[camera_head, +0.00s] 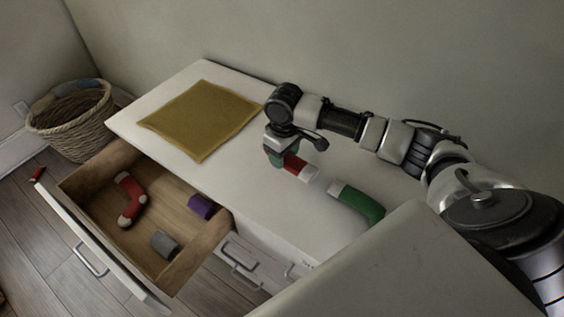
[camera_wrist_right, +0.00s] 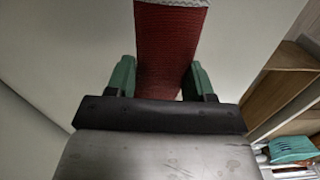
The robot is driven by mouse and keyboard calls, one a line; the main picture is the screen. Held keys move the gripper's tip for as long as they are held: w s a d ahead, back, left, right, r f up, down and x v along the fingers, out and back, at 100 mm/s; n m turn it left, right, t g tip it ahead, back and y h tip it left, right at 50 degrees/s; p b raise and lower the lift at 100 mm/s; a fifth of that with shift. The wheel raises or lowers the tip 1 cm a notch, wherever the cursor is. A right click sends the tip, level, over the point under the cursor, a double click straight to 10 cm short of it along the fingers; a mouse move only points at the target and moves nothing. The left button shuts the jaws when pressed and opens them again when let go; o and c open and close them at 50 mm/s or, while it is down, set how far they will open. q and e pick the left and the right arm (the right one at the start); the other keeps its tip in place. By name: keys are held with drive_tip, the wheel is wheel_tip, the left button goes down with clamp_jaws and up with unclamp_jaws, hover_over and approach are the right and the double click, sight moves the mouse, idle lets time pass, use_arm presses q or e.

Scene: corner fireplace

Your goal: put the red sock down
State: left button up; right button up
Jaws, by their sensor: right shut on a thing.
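My right gripper (camera_head: 279,157) is above the white dresser top (camera_head: 240,185), shut on a red sock (camera_head: 293,164) with a pale cuff. In the right wrist view the sock (camera_wrist_right: 168,45) sits between the two green fingers (camera_wrist_right: 160,80), its knitted red part in the grip and its grey-white cuff beyond. The sock is low over the dresser top; I cannot tell if it touches. A second red sock (camera_head: 130,193) with white heel and toe lies in the open drawer (camera_head: 115,262). My left gripper is not in view.
A green sock (camera_head: 362,203) with a pale cuff lies right of the held sock. A mustard cloth (camera_head: 203,118) covers the dresser's far-left part. The drawer also holds a purple roll (camera_head: 200,207) and a grey roll (camera_head: 164,244). A wicker basket (camera_head: 75,125) stands at the left.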

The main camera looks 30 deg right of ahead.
drive_tip(key=shift+w+a+f, duration=0.15)
drive_tip(key=shift+w, duration=0.15)
drive_tip(key=shift+f, duration=2.05)
drive_tip(key=o, duration=1)
drive_tip(key=shift+f, duration=0.15)
drive_tip(key=shift+c, duration=0.2)
